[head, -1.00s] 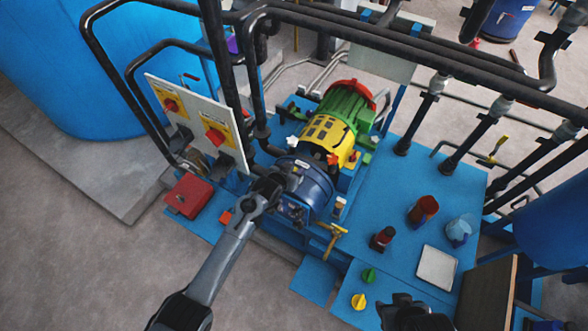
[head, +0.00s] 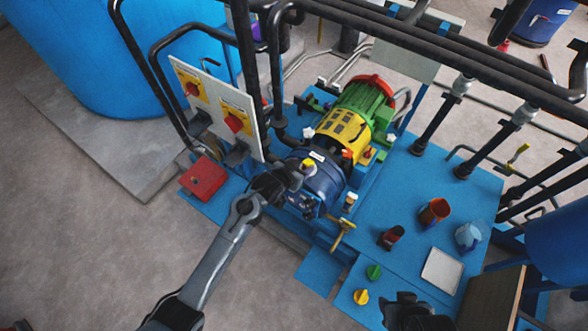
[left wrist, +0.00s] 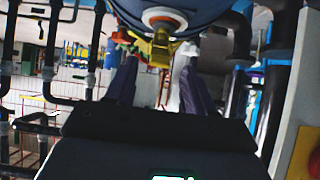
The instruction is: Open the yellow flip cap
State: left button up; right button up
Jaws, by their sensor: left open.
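The yellow flip cap (head: 308,165) sits on the near top side of the blue cylindrical vessel (head: 324,182). In the left wrist view the yellow cap (left wrist: 160,47) hangs below a white and red ring on the vessel's underside as pictured. My left gripper (head: 292,178) is just left of the cap in the head view. In the left wrist view its two fingers (left wrist: 160,68) stand apart on either side of the cap; I cannot tell whether they touch it. My right gripper (head: 405,308) is at the bottom edge, partly cut off, and its jaws are unclear.
A switch panel (head: 216,112) with red knobs and black pipes stand left of the vessel. A red box (head: 203,179) lies below it. The blue bench (head: 400,215) at right holds bottles, a beaker and a white tray (head: 441,270).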

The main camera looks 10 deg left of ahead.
pick_arm(q)
jog(key=shift+v, duration=2.25)
